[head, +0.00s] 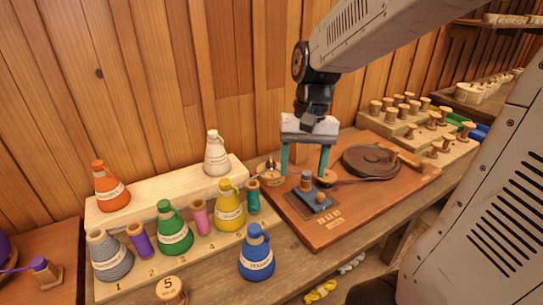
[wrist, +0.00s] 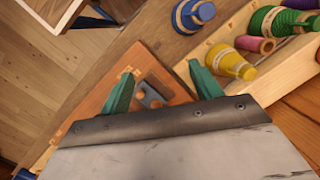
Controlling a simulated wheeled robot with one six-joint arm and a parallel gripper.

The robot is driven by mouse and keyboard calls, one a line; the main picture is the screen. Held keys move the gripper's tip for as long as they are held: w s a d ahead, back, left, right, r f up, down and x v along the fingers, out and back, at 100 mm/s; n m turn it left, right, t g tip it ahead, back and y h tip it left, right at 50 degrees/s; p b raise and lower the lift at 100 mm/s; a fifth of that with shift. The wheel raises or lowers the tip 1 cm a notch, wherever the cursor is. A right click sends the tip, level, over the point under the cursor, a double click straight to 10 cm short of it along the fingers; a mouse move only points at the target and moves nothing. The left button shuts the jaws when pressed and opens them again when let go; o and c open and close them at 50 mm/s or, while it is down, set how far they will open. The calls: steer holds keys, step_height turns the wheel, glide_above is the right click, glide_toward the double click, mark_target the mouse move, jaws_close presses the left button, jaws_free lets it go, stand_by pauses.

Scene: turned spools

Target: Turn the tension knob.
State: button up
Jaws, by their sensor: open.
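I cannot tell for certain which part is the tension knob. My gripper (head: 304,171) is open and empty, its teal fingers pointing down above the board near the plate. In the wrist view my gripper (wrist: 160,70) shows its fingers apart, with the blue-grey plate (wrist: 150,97) between and below them, partly hidden by the gripper body.
A dark round wheel (head: 371,161) lies at the board's right. A round wooden piece (head: 270,174) stands at its left edge. A stepped rack (head: 190,251) holds several coloured cones and spools at the left. A blue cone (head: 257,252) stands in front. More spools (head: 437,118) stand behind right.

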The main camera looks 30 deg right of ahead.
steer(key=w+d+f+m+t+y, duration=0.1)
steer(key=w+d+f+m, duration=0.25)
steer(key=w, duration=0.35)
steer(key=w+d+f+m+y, duration=0.1)
steer(key=w+d+f+m, duration=0.15)
steer(key=w+m, duration=0.3)
steer(key=w+d+f+m+t, duration=0.1)
steer(key=w+d+f+m, duration=0.2)
steer(key=w, duration=0.4)
steer(key=m+t, duration=0.1)
steer(key=m, duration=0.4)
glide_toward(271, 159)
steer(key=x, duration=0.8)
steer(key=shift+f, duration=0.2)
steer(key=c, duration=1)
